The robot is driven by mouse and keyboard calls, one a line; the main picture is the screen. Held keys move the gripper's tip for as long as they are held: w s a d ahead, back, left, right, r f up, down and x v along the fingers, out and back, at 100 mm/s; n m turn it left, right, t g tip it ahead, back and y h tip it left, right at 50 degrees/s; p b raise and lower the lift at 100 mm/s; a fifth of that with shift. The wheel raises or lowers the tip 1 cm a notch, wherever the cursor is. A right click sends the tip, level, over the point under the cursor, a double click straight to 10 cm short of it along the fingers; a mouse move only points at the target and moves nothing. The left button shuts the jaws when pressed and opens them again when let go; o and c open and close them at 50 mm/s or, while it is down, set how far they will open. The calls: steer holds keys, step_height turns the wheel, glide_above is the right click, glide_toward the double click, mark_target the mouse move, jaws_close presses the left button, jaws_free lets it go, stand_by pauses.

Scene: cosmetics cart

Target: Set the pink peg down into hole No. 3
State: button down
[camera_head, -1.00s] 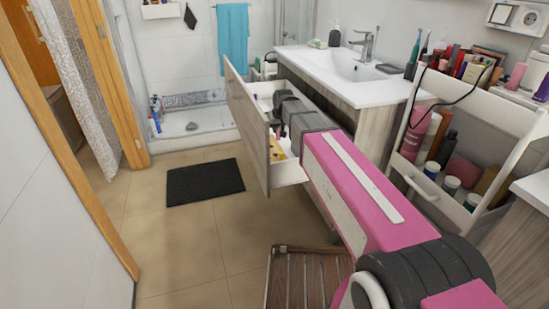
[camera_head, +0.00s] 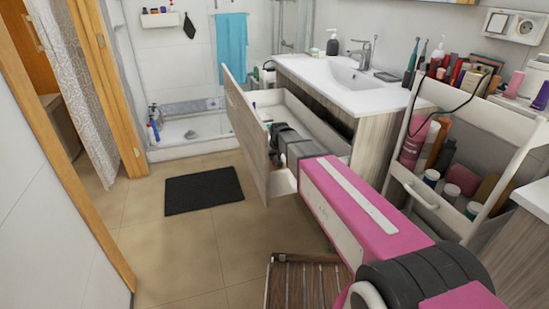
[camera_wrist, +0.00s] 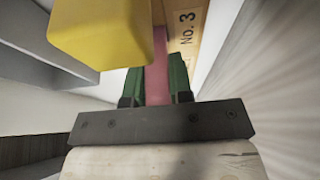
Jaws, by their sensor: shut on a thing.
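My gripper (camera_wrist: 156,82) is shut on the pink peg (camera_wrist: 157,70), which stands between its two green fingers in the wrist view. A wooden board (camera_wrist: 184,62) with the printed label "No. 3" (camera_wrist: 187,28) lies just right of the peg. The hole and the peg's far end are hidden, so I cannot tell whether the peg is in the hole. A yellow block (camera_wrist: 100,35) is close on the left of the peg. In the head view my arm reaches down into the open drawer (camera_head: 246,140); the fingers and peg are hidden there.
The drawer's white walls surround my gripper closely. The washbasin (camera_head: 335,68) is above and behind the drawer. A white cart (camera_head: 490,125) with bottles stands right of my arm. A wooden slatted stool (camera_head: 305,285) is below, and a dark mat (camera_head: 204,190) lies on open floor to the left.

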steer(key=shift+f, duration=0.3)
steer(key=shift+f, duration=0.1)
steer(key=c, duration=1)
jaws_free()
steer(key=v, duration=1.2)
steer(key=shift+s, duration=0.1)
